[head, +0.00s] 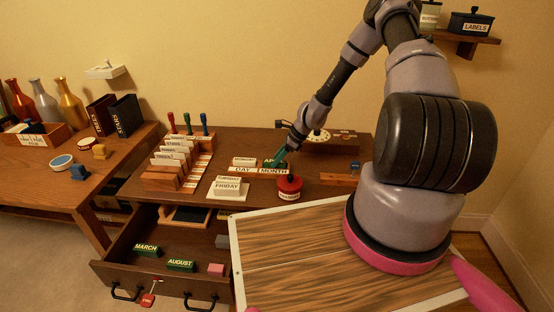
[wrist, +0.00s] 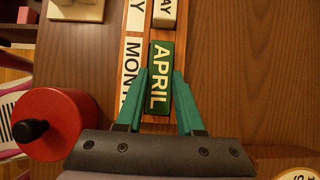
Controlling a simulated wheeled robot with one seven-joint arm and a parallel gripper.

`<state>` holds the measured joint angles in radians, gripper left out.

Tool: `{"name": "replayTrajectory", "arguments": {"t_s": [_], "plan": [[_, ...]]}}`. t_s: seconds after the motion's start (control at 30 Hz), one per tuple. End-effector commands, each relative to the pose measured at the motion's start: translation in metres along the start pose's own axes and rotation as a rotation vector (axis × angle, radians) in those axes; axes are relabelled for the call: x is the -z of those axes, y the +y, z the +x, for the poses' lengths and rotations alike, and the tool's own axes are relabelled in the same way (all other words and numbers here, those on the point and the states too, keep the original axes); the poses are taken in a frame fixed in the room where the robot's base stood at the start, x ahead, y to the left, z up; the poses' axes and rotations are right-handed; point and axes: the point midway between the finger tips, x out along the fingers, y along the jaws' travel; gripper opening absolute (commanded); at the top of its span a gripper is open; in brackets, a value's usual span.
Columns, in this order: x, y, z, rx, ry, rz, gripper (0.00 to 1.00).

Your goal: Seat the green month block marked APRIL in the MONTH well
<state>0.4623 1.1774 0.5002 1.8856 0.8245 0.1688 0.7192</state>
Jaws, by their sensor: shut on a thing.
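The green APRIL block (wrist: 159,90) lies between the two teal fingers of my gripper (wrist: 161,76), which is shut on it. In the wrist view the block is lined up over the MONTH section of the wooden calendar holder (wrist: 149,122), beside the white MONTH label (wrist: 131,68). I cannot tell whether it rests on the well floor. In the head view my gripper (head: 281,156) is at the holder's right end, above the MONTH label (head: 273,170); the green block (head: 268,163) is partly hidden there. A white day block (wrist: 163,14) sits in the DAY section.
A red round pot with a black knob (head: 289,187) stands close in front of the holder. The open drawer holds green MARCH (head: 146,250) and AUGUST (head: 180,265) blocks.

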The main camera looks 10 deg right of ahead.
Motion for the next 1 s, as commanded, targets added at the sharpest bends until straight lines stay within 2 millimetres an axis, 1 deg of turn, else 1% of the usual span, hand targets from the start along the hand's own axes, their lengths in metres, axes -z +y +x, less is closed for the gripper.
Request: {"name": "replayTrajectory", "arguments": {"t_s": [0.03,0.07,0.1,0.37,0.47,0.57,0.67,0.9,1.0], "plan": [[0.000,0.000,0.000,0.000,0.000,0.000,0.48],[0.000,0.000,0.000,0.000,0.000,0.000,0.59],[0.000,0.000,0.000,0.000,0.000,0.000,0.66],[0.000,0.000,0.000,0.000,0.000,0.000,0.66],[-0.002,0.000,-0.003,0.001,0.000,0.000,0.66],[-0.001,-0.001,-0.015,0.002,0.001,-0.001,0.66],[-0.001,-0.002,-0.034,0.004,0.003,-0.001,0.66],[-0.001,-0.001,-0.086,0.004,0.002,-0.002,0.66],[-0.001,-0.001,-0.103,0.003,0.002,0.000,0.66]]}}
